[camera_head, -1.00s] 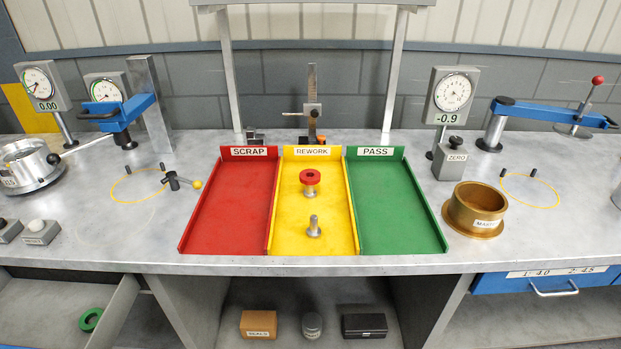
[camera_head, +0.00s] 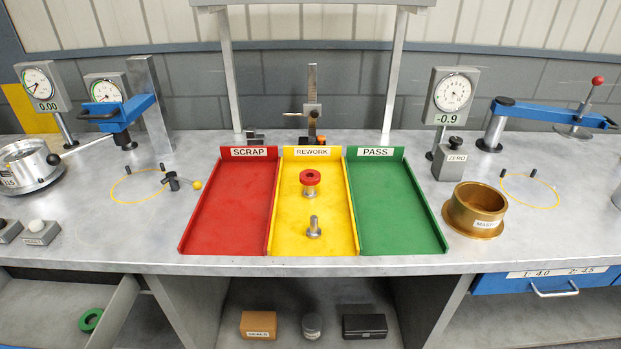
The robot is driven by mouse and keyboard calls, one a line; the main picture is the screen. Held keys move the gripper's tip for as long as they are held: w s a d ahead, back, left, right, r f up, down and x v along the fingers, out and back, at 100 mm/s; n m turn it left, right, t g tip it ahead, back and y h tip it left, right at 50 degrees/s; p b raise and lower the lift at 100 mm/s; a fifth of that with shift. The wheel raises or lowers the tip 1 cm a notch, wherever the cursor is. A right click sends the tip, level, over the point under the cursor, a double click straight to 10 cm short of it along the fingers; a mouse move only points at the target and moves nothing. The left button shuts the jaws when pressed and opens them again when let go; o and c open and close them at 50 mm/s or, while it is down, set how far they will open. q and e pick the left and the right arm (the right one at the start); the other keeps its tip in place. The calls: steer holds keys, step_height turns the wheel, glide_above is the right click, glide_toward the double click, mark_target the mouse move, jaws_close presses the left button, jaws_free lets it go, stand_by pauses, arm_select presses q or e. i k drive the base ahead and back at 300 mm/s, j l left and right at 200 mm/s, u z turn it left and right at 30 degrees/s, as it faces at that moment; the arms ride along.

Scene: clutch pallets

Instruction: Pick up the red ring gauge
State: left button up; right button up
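The red ring gauge (camera_head: 310,177) sits on top of a short metal post in the yellow REWORK lane (camera_head: 290,226), towards the lane's upper middle. A second metal post (camera_head: 313,228) stands bare in the same lane, nearer the front. A green ring (camera_head: 90,319) lies in the open drawer at the lower left. Neither of my grippers shows in the head view.
The red SCRAP lane (camera_head: 230,205) and green PASS lane (camera_head: 398,205) are empty, with low raised walls. A brass master ring (camera_head: 475,210) and a ZERO block (camera_head: 450,160) stand right of them. An overhead frame (camera_head: 393,80) rises behind.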

mark_target(304, 176)
steer(key=l, duration=0.7)
steer(key=k+l+u, duration=0.1)
steer(key=l, duration=0.6)
steer(key=k+l, duration=0.15)
steer(key=l, duration=0.55)
